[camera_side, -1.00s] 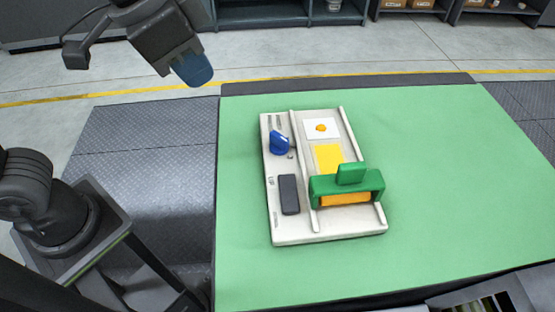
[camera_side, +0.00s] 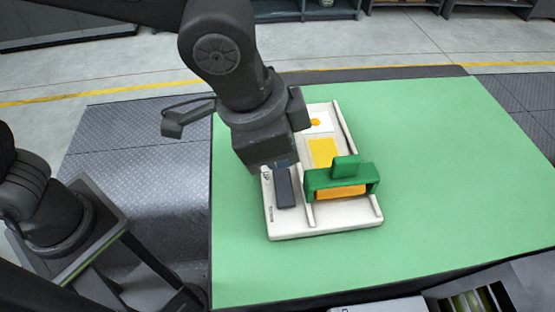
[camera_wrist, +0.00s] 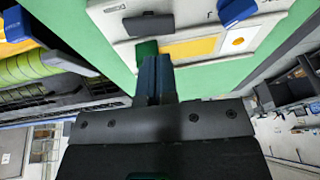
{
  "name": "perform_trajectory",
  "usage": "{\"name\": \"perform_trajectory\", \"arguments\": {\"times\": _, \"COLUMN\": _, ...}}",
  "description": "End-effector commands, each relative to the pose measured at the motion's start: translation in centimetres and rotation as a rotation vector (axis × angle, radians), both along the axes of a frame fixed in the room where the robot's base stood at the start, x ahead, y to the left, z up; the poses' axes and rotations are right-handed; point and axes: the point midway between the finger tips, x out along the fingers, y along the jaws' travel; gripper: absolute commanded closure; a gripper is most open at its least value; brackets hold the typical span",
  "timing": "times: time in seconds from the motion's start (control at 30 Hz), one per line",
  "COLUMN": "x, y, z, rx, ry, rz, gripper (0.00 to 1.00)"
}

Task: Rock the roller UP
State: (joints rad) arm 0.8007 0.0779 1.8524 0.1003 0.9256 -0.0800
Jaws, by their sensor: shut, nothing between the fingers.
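The ink unit is a pale flat base (camera_side: 325,222) on the green table. It carries a dark rocker (camera_side: 285,192) on its left side, also in the wrist view (camera_wrist: 149,24). A green carriage (camera_side: 342,178) with an orange roller (camera_side: 341,192) straddles the rails at the near end. My gripper (camera_side: 282,165) is shut and empty, pointing down at the far end of the rocker. Its dark blue fingers also show in the wrist view (camera_wrist: 155,66). I cannot tell whether the fingertips touch the rocker, or which way it is tilted.
A yellow pad (camera_side: 323,152) and a white card with an orange dot (camera_side: 319,122) lie between the rails. The blue knob (camera_wrist: 236,10) shows in the wrist view but is hidden behind my gripper from the side. The green mat (camera_side: 450,170) is clear to the right.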

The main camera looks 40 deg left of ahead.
Motion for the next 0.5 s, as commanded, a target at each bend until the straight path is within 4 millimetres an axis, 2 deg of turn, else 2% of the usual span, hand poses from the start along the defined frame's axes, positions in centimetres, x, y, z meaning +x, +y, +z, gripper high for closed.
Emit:
{"name": "perform_trajectory", "arguments": {"times": 0.1, "x": 0.2, "y": 0.4, "z": -1.8, "rx": 0.001, "ry": 0.002, "rz": 0.001, "gripper": 1.00}}
{"name": "perform_trajectory", "arguments": {"times": 0.2, "x": 0.4, "y": 0.5, "z": -2.8, "rx": 0.001, "ry": 0.001, "rz": 0.000, "gripper": 1.00}}
{"name": "perform_trajectory", "arguments": {"times": 0.5, "x": 0.5, "y": 0.6, "z": -3.7, "rx": -0.001, "ry": 0.000, "rz": 0.000, "gripper": 1.00}}
